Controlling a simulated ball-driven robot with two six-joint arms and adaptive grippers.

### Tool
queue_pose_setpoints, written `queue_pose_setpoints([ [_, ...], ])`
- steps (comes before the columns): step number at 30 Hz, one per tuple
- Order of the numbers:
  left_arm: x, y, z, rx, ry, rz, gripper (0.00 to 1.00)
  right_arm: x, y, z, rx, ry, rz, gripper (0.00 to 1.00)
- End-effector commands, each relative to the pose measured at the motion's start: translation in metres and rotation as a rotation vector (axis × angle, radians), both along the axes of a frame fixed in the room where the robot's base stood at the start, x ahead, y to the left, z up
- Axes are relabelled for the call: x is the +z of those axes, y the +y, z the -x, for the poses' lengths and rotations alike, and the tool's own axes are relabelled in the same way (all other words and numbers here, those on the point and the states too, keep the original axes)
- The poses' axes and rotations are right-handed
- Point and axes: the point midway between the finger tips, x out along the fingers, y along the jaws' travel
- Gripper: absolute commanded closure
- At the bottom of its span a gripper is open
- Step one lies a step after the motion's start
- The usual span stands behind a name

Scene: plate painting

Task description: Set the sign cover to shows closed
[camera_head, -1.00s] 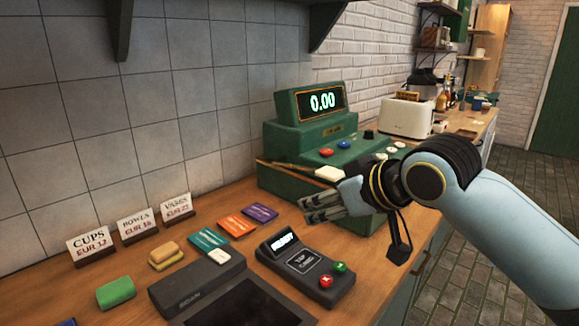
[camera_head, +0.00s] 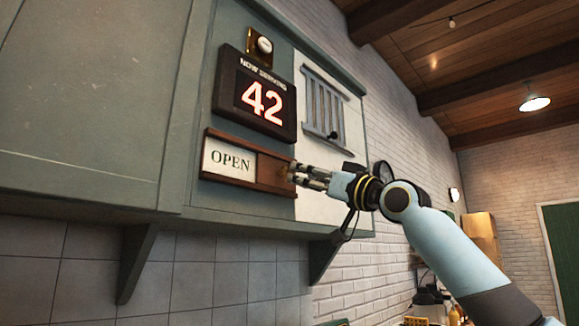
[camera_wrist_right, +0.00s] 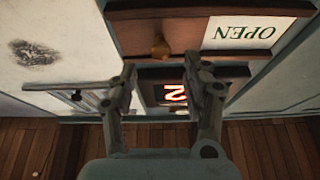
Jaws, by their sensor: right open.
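The sign (camera_head: 203,170) is a long wooden frame on the green cabinet, with a white OPEN card (camera_head: 230,161) showing on its left. The brown sign cover (camera_head: 272,172) fills the right half and hides what is behind it. My right gripper (camera_head: 293,174) is at the cover's right end, coming from the right. My left gripper is out of view.
A counter display reading 42 (camera_head: 263,104) sits just above the sign, with a bell push (camera_head: 262,44) over it. A slatted vent with a small lever (camera_head: 325,108) is to its right. A bracket (camera_head: 138,262) hangs below the cabinet.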

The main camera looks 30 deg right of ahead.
Motion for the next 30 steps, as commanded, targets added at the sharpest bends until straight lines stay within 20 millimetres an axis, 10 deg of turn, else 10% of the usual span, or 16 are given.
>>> queue_pose_setpoints([
  [9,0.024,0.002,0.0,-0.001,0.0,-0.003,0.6,0.021,0.016,-0.044,0.001,0.002,-0.001,0.51],
  [20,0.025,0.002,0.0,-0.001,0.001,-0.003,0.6,0.021,0.018,-0.05,0.0,0.002,0.002,0.51],
  [30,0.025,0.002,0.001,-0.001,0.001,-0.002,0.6,0.021,0.018,-0.05,0.0,0.003,0.002,0.93],
])
